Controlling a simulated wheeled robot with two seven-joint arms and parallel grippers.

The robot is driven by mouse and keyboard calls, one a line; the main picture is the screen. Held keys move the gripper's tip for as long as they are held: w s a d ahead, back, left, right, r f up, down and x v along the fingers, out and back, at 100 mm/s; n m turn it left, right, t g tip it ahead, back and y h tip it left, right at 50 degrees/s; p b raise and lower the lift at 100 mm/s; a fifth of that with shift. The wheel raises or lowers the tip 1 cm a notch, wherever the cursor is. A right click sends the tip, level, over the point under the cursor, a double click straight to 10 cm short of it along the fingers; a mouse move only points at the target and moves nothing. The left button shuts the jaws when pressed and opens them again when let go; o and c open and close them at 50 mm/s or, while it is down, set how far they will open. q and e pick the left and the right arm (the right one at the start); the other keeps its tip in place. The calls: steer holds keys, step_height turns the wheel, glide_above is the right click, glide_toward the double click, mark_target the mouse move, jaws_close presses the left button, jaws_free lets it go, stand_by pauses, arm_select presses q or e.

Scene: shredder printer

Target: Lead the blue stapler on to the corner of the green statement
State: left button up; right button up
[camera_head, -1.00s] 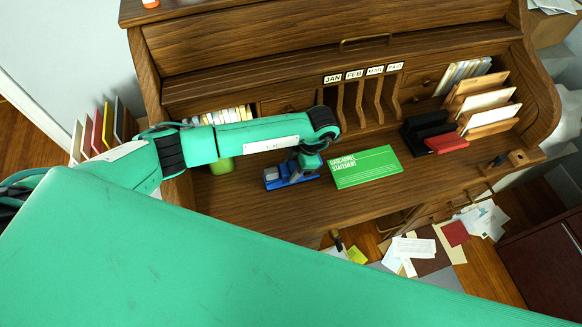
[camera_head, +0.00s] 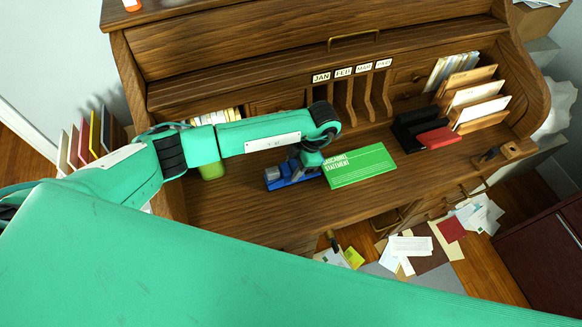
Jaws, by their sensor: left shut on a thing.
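The blue stapler (camera_head: 281,183) stands on the wooden desk top, left of the green statement (camera_head: 362,167). The statement lies flat and carries white print at its upper left. The stapler's right end is at or very close to the statement's left edge; I cannot tell whether it overlaps the paper. My left gripper (camera_head: 304,171) reaches down from the teal arm and is shut on the stapler. My right gripper is not in view.
A black and red item (camera_head: 424,132) stands to the right of the statement, by an envelope rack (camera_head: 472,98). A light green object (camera_head: 212,171) sits on the left, partly behind my arm. Pigeonholes line the desk's back. Free desk top lies in front.

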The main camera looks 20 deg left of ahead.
arm_select(q)
steer(key=shift+w+d, duration=0.1)
stand_by(0.3)
steer(key=shift+w+d, duration=0.1)
steer(key=shift+d, duration=0.15)
steer(key=shift+w+d+b, duration=0.2)
steer(key=shift+b, duration=0.25)
steer(key=shift+d, duration=0.1)
steer(key=shift+w+d+b, duration=0.2)
steer(key=shift+d+b, duration=0.05)
steer(key=shift+b, duration=0.1)
steer(key=shift+w+d, duration=0.1)
steer(key=shift+d, duration=0.05)
steer(key=shift+w+d, duration=0.1)
steer(key=shift+d, duration=0.1)
steer(key=shift+w+d+b, duration=0.2)
steer(key=shift+b, duration=0.25)
